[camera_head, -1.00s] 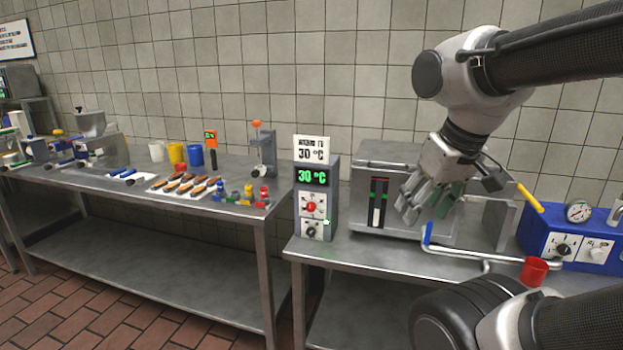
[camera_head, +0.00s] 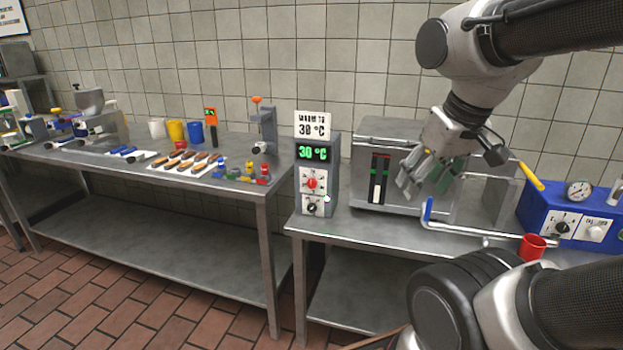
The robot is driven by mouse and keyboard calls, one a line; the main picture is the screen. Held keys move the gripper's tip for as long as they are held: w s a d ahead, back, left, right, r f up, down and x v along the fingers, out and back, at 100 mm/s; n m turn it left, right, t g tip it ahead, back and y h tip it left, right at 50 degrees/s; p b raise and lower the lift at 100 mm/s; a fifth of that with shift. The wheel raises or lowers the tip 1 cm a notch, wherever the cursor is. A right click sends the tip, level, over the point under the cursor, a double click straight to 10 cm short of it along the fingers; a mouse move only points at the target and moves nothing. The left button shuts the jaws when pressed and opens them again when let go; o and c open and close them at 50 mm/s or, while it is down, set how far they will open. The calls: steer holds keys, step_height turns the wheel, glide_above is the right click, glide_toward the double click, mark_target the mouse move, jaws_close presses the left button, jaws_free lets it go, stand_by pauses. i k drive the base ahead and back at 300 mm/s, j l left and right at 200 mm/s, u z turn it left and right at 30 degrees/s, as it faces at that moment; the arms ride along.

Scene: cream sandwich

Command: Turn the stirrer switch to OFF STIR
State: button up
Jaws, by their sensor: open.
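A grey control box (camera_head: 329,180) stands at the left end of the right bench, with a green 30 °C display (camera_head: 313,153). Its front has a red knob (camera_head: 311,183) on a white dial and, below it, a black knob (camera_head: 311,208) on a smaller white plate. A blue box (camera_head: 536,210) at the right also has a black knob (camera_head: 562,227) and a white knob (camera_head: 596,233). The knob labels are too small to read, so I cannot tell which is the stirrer switch. My gripper (camera_head: 416,188) is open and empty, right of the control box, in front of a grey metal machine.
The grey machine (camera_head: 372,150) stands beside the control box. The left bench (camera_head: 235,180) holds cups, tools and coloured pieces. A gap separates the benches.

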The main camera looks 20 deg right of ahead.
mark_target(312, 208)
steer(key=i+l+u, duration=0.1)
steer(key=l, duration=0.25)
steer(key=i+l+u, duration=0.1)
steer(key=i+l, duration=0.2)
steer(key=i+l+u, duration=0.1)
steer(key=l, duration=0.35)
steer(key=i, duration=0.05)
